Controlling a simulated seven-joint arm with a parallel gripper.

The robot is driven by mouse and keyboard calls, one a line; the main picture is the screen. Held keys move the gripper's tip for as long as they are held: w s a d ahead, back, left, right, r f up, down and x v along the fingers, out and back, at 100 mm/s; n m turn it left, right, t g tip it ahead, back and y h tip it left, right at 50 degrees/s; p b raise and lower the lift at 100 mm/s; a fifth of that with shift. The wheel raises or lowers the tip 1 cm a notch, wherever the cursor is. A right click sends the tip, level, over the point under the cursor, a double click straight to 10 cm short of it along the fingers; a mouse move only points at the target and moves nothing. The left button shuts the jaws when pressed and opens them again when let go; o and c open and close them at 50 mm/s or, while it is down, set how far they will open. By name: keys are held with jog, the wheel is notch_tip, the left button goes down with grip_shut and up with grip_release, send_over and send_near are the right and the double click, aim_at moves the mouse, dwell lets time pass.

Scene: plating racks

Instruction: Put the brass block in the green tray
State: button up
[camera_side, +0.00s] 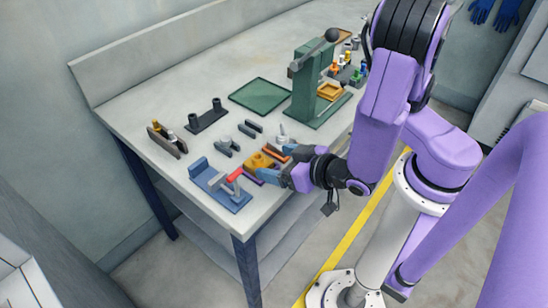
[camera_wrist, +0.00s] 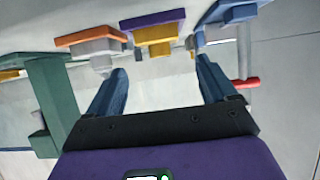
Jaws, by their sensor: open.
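The brass block (camera_side: 258,160) is yellow-gold and sits near the front edge of the bench, beside a purple strip (camera_side: 250,179) and an orange bar (camera_side: 273,153). In the wrist view the brass block (camera_wrist: 156,34) is ahead of my fingertips, roughly between their lines, with the purple strip (camera_wrist: 152,18) along it. My gripper (camera_side: 279,165) is open at the bench's front edge, close to the block; its two blue fingers also show in the wrist view (camera_wrist: 160,72), with nothing between them. The green tray (camera_side: 259,95) lies flat and empty farther back on the bench.
A blue clamp fixture with a red handle (camera_side: 236,175) is close to the left of my gripper. A green press (camera_side: 306,84) stands beside the tray.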

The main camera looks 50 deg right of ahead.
jog(key=s+a+r+n+g+y, duration=0.3)
jog(key=s+a+n+g+y, duration=0.3)
jog(key=s+g, duration=0.45)
jog(key=s+d+r+n+g+h, duration=0.2)
jog(key=d+r+n+g, duration=0.1)
jog(key=d+r, duration=0.1)
jog(key=shift+s+d+r+n, duration=0.2)
jog(key=shift+s+r+n, duration=0.1)
jog(key=shift+s+r, duration=0.05)
jog(key=shift+o, duration=0.4)
jog(key=w+d+r+n+h, duration=0.1)
jog(key=d+r+n+h, duration=0.2)
jog(key=d, duration=0.8)
jog(key=shift+r+t+h, duration=0.3)
jog(key=shift+r+t, duration=0.15)
jog(key=shift+r, duration=0.1)
jog(key=shift+a, duration=0.1)
jog(key=shift+w, duration=0.1)
notch_tip(320, 180, up, 2)
jog(key=r+n, duration=0.1)
jog(key=n, duration=0.4)
send_over(258, 158)
jog(key=f, duration=1.7)
jog(key=shift+s+a+f, duration=0.3)
jog(key=shift+a+f, duration=0.05)
jog(key=shift+f, duration=0.05)
